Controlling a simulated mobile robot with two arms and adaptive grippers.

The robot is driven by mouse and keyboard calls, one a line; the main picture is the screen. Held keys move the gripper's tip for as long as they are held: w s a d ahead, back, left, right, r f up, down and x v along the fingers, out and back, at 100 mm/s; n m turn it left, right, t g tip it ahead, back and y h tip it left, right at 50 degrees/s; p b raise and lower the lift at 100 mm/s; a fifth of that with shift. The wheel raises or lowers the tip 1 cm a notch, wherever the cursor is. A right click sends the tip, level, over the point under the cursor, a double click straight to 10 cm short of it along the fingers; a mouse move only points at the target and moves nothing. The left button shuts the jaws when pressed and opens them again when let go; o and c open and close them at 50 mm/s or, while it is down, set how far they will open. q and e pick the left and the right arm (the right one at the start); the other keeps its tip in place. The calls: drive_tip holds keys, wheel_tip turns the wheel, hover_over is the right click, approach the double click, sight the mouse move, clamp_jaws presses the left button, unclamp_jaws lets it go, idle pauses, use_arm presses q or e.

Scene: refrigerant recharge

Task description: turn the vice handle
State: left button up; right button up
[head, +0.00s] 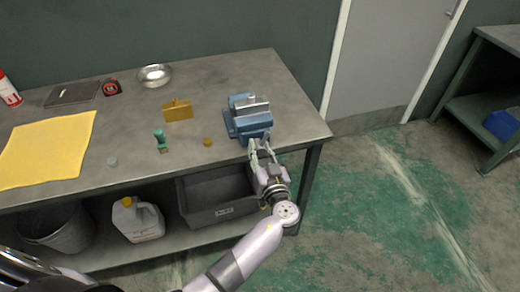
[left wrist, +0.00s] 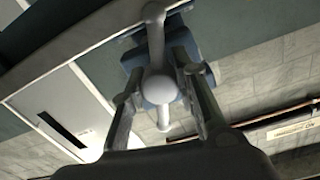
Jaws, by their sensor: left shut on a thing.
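The blue vice (head: 243,125) stands at the right front part of the grey workbench, with metal jaws on top. My left gripper (head: 262,147) reaches up to the vice's front from the floor side. In the left wrist view the vice handle (left wrist: 156,42) is a grey bar with round ball ends, and it lies between the two fingers of my left gripper (left wrist: 160,90). The gripper is shut on the handle. In the head view the handle is mostly hidden by the fingers. My right gripper is not seen.
The workbench (head: 285,85) also holds a brass block (head: 177,110), a brass cap (head: 207,142), a green fitting (head: 160,138), a metal bowl (head: 154,75) and a yellow cloth (head: 45,150). A grey bin (head: 215,212) and a white jug (head: 137,222) stand below. The floor at right is clear.

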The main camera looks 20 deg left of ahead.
use_arm(q)
clamp_jaws()
drive_tip(key=shift+m, duration=0.3)
drive_tip(key=shift+m+b, duration=0.7)
drive_tip(key=shift+m, duration=0.1)
drive_tip(key=shift+m+b, duration=0.35)
drive_tip(key=shift+m, duration=0.55)
drive_tip(key=m, duration=0.3)
drive_tip(key=shift+m, duration=0.3)
drive_tip(key=m, duration=0.4)
drive_tip(key=shift+m, duration=0.3)
drive_tip(key=m+p, duration=0.1)
drive_tip(key=m, duration=0.4)
drive_tip(key=shift+f, duration=0.15)
drive_tip(key=shift+s+f, duration=0.1)
